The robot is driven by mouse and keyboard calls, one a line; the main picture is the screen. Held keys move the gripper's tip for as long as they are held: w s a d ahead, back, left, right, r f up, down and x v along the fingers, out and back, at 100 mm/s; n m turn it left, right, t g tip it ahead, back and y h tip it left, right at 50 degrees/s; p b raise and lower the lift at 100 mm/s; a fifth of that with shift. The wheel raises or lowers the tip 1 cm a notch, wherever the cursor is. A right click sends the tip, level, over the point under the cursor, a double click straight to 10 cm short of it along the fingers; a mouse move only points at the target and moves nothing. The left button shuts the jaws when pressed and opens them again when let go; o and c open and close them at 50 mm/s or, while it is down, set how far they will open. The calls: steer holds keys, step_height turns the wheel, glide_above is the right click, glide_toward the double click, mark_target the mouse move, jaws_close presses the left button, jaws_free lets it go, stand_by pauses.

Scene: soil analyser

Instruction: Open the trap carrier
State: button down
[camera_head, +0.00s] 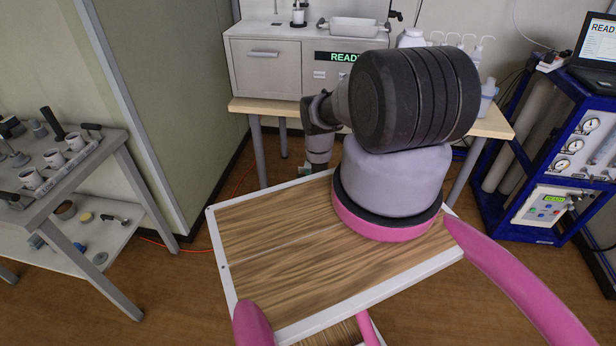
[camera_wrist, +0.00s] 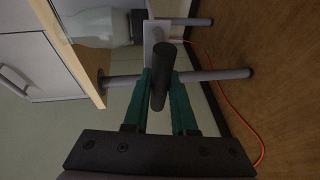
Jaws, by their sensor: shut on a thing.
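My gripper (camera_wrist: 166,84) is shut on a dark round bar (camera_wrist: 161,85), which lies between its green fingers in the wrist view. The bar's far end is close to a pale flat plate (camera_wrist: 155,31); I cannot tell if they are joined. In the head view the gripper end (camera_head: 308,170) shows small, just below the front edge of the analyser's bench, and the bar cannot be made out. The analyser (camera_head: 264,75) is a grey box with a drawer handle and a READY display. No part is clearly recognisable as the trap carrier.
The bench (camera_head: 270,105) and its legs stand close to my gripper. A clear, glass-like object (camera_wrist: 95,25) is near the plate. An orange cable (camera_wrist: 228,95) lies on the floor. A side table (camera_head: 95,170) stands left; a blue gas rack (camera_head: 545,150) stands right.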

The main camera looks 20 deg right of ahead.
steer(key=shift+s, duration=0.2)
steer(key=c, duration=0.7)
jaws_free()
steer(key=shift+c, duration=0.2)
steer(key=v, duration=1)
steer(key=shift+s+a, duration=0.2)
steer(key=shift+s, duration=0.15)
steer(key=shift+w+r, duration=0.1)
steer(key=shift+r, duration=0.05)
